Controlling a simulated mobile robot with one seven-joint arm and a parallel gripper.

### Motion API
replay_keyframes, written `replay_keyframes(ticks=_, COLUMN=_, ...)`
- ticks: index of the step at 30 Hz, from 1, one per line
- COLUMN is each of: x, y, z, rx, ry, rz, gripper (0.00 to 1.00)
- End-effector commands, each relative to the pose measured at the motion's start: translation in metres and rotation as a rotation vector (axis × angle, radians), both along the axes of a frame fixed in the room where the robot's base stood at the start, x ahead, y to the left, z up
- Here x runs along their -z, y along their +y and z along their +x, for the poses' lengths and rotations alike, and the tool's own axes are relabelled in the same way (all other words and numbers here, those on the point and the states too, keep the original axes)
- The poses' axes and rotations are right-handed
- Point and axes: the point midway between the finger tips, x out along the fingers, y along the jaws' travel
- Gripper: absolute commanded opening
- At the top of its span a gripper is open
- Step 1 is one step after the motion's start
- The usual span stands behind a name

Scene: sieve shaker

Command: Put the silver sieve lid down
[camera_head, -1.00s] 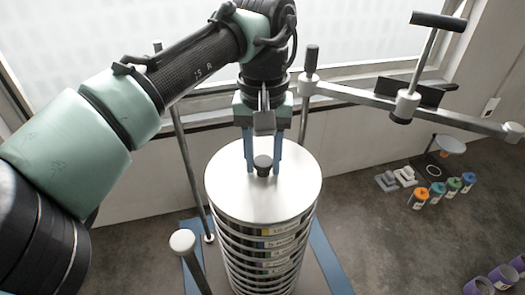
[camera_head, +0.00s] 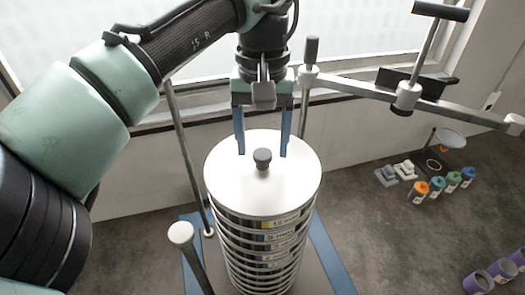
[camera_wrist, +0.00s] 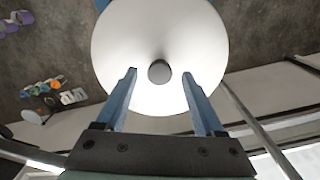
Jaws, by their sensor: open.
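The silver sieve lid (camera_head: 240,190) lies flat on top of a tall stack of sieves (camera_head: 265,248). It has a dark round knob (camera_head: 262,158) at its centre. My gripper (camera_head: 262,154) is open above the lid, its two blue fingers spread to either side of the knob and apart from it. In the wrist view, the lid (camera_wrist: 160,30) shows as a pale disc with the knob (camera_wrist: 159,71) beyond and between the open fingertips (camera_wrist: 160,72). Nothing is held.
Shaker rods stand around the stack, one with a white knob (camera_head: 181,233) at front left. A clamp arm (camera_head: 355,92) extends to the right. Small coloured bottles (camera_head: 437,188) and purple cylinders (camera_head: 478,283) are at the right.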

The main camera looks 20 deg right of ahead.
Motion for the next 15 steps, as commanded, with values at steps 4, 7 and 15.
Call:
replay_keyframes(ticks=4, x=-0.03, y=-0.001, z=0.0, rx=0.0, ry=-0.002, rz=-0.002, gripper=0.7)
replay_keyframes(ticks=7, x=-0.053, y=-0.001, z=0.0, rx=-0.001, ry=-0.002, rz=-0.002, gripper=0.7)
replay_keyframes(ticks=15, x=-0.094, y=0.0, z=0.0, rx=0.0, ry=-0.001, rz=-0.001, gripper=0.7)
